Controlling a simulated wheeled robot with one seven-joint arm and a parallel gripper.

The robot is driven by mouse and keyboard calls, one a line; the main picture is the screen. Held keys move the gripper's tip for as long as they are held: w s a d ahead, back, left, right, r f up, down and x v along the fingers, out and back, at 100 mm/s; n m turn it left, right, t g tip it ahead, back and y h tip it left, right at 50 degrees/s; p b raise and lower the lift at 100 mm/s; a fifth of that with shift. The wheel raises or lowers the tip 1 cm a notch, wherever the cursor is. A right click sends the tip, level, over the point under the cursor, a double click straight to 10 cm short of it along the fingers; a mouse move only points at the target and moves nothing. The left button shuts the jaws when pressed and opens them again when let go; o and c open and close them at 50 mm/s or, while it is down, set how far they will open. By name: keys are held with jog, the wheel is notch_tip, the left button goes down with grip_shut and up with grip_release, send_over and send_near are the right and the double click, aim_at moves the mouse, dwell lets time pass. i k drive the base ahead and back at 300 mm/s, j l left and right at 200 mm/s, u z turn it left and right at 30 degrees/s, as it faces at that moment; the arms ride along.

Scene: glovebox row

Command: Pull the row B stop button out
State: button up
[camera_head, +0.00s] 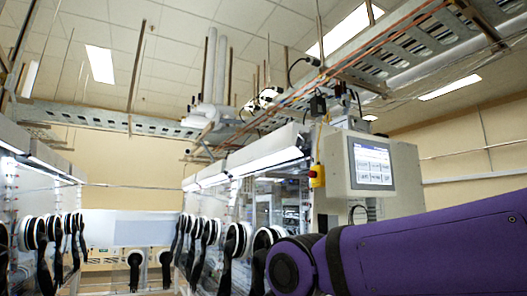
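A small yellow box with a red part on it (317,174) hangs at the left side of a beige control panel. It looks like a stop button, but it is too small to tell whether it is pushed in or out, and I cannot read a row label. My purple arm crosses the lower right in front of the area below the panel. My gripper is not in view.
The control panel with a lit screen (373,163) stands at centre right. Glovebox rows with black gloves stand in the middle (229,243) and at the left (38,234). An aisle runs between them. Cable trays (404,57) hang overhead.

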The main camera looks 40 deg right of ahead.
aim_at(311, 173)
jog(key=z, duration=1.5)
